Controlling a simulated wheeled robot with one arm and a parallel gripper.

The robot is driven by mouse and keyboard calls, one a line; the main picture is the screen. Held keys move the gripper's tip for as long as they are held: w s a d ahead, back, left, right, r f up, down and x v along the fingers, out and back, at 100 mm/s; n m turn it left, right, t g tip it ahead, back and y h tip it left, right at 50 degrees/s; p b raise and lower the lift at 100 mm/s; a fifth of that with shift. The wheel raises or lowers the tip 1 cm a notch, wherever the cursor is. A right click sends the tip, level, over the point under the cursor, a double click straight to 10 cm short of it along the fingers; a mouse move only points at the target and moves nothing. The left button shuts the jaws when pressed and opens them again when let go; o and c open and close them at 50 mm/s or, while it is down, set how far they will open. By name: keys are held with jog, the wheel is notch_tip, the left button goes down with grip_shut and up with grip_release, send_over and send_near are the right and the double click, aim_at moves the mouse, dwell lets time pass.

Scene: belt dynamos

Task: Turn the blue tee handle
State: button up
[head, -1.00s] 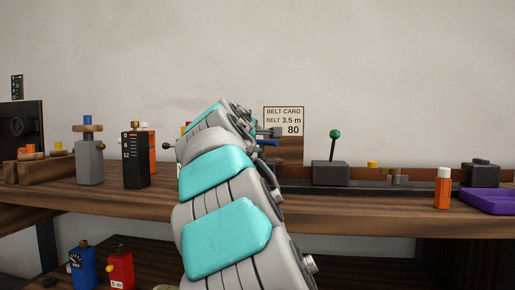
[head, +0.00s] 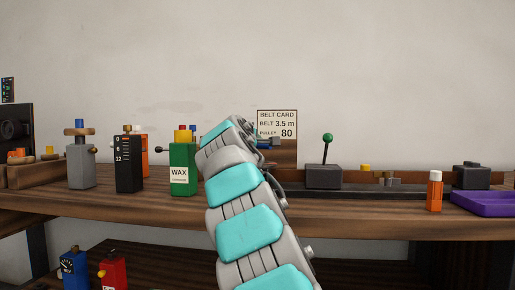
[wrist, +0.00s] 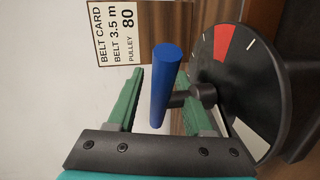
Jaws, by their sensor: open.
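The blue tee handle (wrist: 163,88) is a thick blue bar on a dark stem in the wrist view. The stem runs to a round black dial (wrist: 240,90) with a red sector and pale tick marks. My gripper (wrist: 161,78) is open, its green fingers on either side of the blue bar with gaps visible. I cannot tell how deep the bar sits between them. In the head view only a bit of blue shows near the handle (head: 265,147). My arm hides most of the dial there.
A belt card (head: 278,125) stands behind. A green wax container (head: 183,165) stands left of my arm. A grey box with a green-knobbed lever (head: 324,176) stands to the right, then an orange bottle (head: 434,192) and a purple tray (head: 485,202). The shelf front is mostly clear.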

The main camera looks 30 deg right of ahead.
grip_shut()
dwell(0.5)
